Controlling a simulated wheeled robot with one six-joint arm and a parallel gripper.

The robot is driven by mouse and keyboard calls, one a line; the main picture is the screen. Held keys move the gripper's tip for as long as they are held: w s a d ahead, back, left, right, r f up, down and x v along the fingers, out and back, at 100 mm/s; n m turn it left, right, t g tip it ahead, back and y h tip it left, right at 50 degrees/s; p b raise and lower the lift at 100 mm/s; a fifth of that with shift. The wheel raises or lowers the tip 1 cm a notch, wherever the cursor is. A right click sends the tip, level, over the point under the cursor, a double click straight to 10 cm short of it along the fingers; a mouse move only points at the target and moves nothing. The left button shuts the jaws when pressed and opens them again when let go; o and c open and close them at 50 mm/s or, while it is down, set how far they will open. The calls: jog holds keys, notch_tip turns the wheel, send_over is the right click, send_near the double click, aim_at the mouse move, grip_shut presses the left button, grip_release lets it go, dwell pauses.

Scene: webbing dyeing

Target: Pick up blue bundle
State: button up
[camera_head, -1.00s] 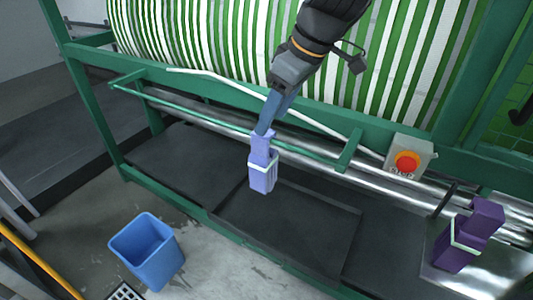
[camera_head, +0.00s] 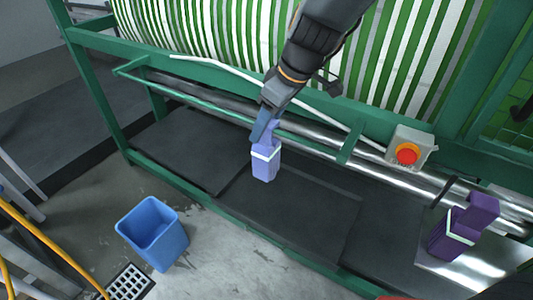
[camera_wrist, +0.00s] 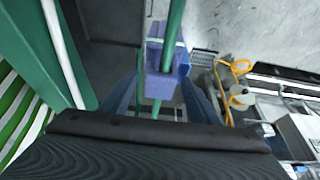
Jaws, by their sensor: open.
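The blue bundle (camera_head: 265,165) is lavender-blue with a white band around its middle. It stands upright over the dark trays below the green rail of the machine. My gripper (camera_head: 264,130) comes down from above and overlaps the bundle's narrower upper part in the head view. In the wrist view the bundle's top (camera_wrist: 158,86) lies between the two open fingers of my gripper (camera_wrist: 164,95). Finger contact cannot be made out. A purple bundle (camera_head: 447,243) with a pale band stands at the right.
A red stop button (camera_head: 407,153) sits on a box to the right. A blue bin (camera_head: 153,234) stands on the floor at left, near a drain grate (camera_head: 130,282).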

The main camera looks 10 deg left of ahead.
grip_shut()
jog(key=shift+r, duration=0.1)
dwell(0.3)
